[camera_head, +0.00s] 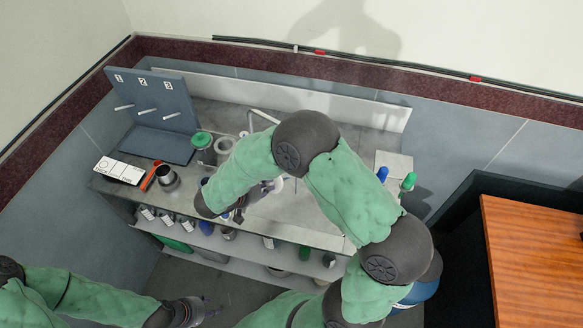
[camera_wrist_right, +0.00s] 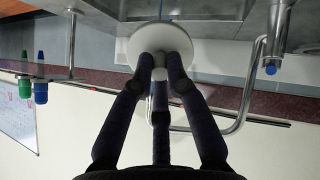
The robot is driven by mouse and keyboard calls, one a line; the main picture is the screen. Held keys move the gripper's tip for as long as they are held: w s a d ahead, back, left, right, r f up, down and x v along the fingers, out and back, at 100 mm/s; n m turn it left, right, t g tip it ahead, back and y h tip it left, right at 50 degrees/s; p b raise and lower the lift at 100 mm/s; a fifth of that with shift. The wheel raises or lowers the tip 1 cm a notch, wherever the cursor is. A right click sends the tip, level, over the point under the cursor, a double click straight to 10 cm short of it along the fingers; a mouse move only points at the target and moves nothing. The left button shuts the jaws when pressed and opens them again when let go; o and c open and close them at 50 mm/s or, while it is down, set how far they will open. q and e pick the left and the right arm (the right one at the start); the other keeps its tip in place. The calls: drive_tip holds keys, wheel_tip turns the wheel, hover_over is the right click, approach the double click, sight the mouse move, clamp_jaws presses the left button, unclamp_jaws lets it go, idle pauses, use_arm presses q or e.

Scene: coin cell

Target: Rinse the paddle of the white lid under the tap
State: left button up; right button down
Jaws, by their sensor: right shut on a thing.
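In the right wrist view my right gripper (camera_wrist_right: 160,68) is shut on the white lid (camera_wrist_right: 160,36), a round white disc seen from its handle side. The paddle is mostly hidden behind the disc. The bent metal tap (camera_wrist_right: 247,85) is to the right of the lid there, apart from it in the picture. In the head view the tap's pipe (camera_head: 263,116) shows behind my right arm, and a white bit of the lid (camera_head: 277,185) shows beside the arm, over the bench. My left gripper (camera_head: 197,308) is low at the bottom, away from the bench; its fingers are unclear.
A numbered rack with pegs (camera_head: 158,105) stands at the back left of the grey bench. A green-lidded jar (camera_head: 203,146), a dark metal cup (camera_head: 166,177) and a white card (camera_head: 120,170) are nearby. A lower shelf holds several containers.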

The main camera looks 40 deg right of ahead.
use_arm(q)
drive_tip(key=shift+f, duration=0.3)
use_arm(e)
drive_tip(key=f+v, duration=0.1)
drive_tip(key=v, duration=0.5)
drive_tip(key=shift+a, duration=0.35)
drive_tip(key=shift+s, duration=0.1)
